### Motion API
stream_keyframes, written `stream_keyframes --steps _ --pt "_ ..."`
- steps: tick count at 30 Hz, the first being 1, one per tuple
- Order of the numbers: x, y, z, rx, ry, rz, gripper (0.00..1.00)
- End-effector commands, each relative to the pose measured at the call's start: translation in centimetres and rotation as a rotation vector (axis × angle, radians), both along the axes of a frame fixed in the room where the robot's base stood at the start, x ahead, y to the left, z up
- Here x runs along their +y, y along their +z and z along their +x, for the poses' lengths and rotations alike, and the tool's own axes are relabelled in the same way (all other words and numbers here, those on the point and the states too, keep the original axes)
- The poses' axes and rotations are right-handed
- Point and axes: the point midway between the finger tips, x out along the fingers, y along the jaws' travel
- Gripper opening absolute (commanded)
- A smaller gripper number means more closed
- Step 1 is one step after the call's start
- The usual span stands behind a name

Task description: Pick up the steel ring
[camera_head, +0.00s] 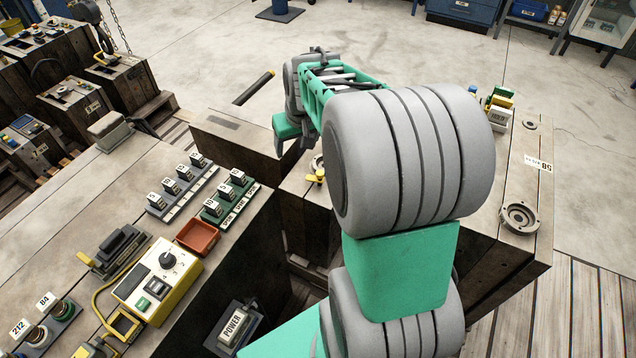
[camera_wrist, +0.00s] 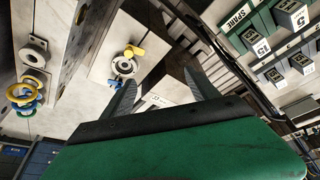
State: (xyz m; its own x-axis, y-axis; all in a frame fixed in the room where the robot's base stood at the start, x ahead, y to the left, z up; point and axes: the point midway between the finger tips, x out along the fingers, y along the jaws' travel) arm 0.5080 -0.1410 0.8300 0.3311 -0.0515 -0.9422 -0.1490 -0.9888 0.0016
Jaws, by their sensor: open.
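A grey steel ring (camera_head: 519,216) lies flat on the right-hand block, near its front right corner in the head view. I cannot tell for sure which fitting the task names. My gripper (camera_wrist: 160,92) is open, its two dark fingers apart with nothing between them. In the head view my gripper (camera_head: 290,138) hangs above the gap between blocks.
The right block (camera_head: 490,270) has dark sides. The left bench holds an orange tray (camera_head: 198,236), a yellow control box (camera_head: 158,280) and labelled switches. A POWER box (camera_head: 233,325) sits lower, in the gap. Open concrete floor (camera_head: 370,40) lies behind.

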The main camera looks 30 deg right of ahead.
Motion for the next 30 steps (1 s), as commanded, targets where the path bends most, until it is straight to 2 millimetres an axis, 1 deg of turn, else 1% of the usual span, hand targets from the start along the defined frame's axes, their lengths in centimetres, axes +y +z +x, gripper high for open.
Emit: stream_keyframes --steps 1,3,6,7,9,11,16,18,22,24,30 --pt "-3.9 -6.6 1.8 -0.001 -0.038 0.003 0.74" --pt "-8.5 -10.7 3.7 -0.020 -0.070 0.000 0.80" --pt "-12.7 -14.0 5.0 -0.042 -0.097 -0.007 0.88" --pt "-13.4 -14.6 5.1 -0.044 -0.101 -0.008 0.90" --pt "-14.2 -15.4 5.5 -0.048 -0.103 -0.009 0.96" --pt "-14.3 -16.0 5.9 -0.049 -0.102 -0.009 1.00" --pt "-14.4 -18.1 6.7 -0.047 -0.104 -0.010 1.00" --pt "-14.4 -19.4 7.2 -0.046 -0.104 -0.008 1.00" --pt "-14.5 -21.3 8.1 -0.047 -0.104 -0.008 1.00" --pt "-14.6 -21.6 8.3 -0.049 -0.104 -0.010 1.00" --pt "-14.6 -21.6 8.4 -0.050 -0.104 -0.010 1.00"
